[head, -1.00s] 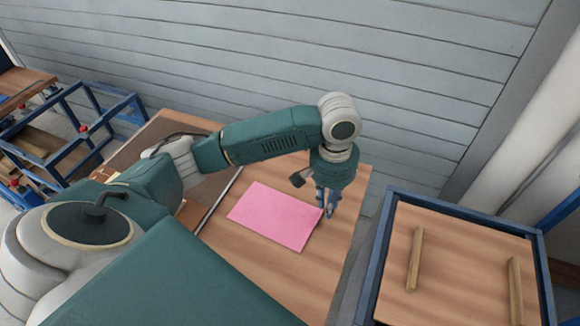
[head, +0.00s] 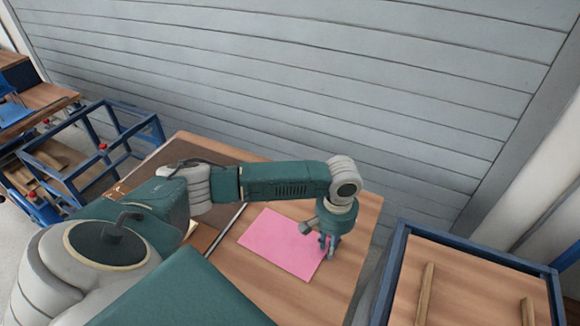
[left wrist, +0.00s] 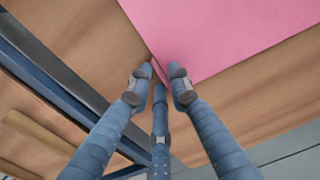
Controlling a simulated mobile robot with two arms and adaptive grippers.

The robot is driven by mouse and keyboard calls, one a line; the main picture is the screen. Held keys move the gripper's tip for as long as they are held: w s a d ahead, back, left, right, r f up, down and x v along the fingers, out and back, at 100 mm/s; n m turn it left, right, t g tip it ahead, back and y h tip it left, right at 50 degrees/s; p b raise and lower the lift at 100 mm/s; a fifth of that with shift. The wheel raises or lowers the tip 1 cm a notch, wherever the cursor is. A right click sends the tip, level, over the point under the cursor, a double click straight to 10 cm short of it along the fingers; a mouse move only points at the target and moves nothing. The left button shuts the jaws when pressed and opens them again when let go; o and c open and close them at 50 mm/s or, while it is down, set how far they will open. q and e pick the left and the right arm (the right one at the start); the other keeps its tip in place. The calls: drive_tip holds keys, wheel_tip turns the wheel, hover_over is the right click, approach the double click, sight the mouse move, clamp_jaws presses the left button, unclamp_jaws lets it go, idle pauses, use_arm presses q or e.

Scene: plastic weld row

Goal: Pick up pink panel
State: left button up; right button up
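The pink panel (head: 280,243) is a flat, thin sheet on the wooden table. My left gripper (head: 327,246) points down at the panel's right-hand corner. In the left wrist view, the fingertips of the left gripper (left wrist: 160,80) stand close together around the corner of the pink panel (left wrist: 215,35). A thin pink edge shows between the tips. I cannot tell whether the fingers press on it. The panel looks flat, with no clear gap beneath it. My right gripper is not in view.
The wooden table (head: 258,286) has bare wood in front of the panel. A blue-framed wooden table (head: 455,290) with wooden strips stands at the right, across a gap. A blue frame rack (head: 90,158) stands at the left. A grey slatted wall (head: 300,80) is behind.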

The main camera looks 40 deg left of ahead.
use_arm(q)
drive_tip(key=shift+f, duration=0.2)
clamp_jaws()
drive_tip(key=shift+r, duration=0.1)
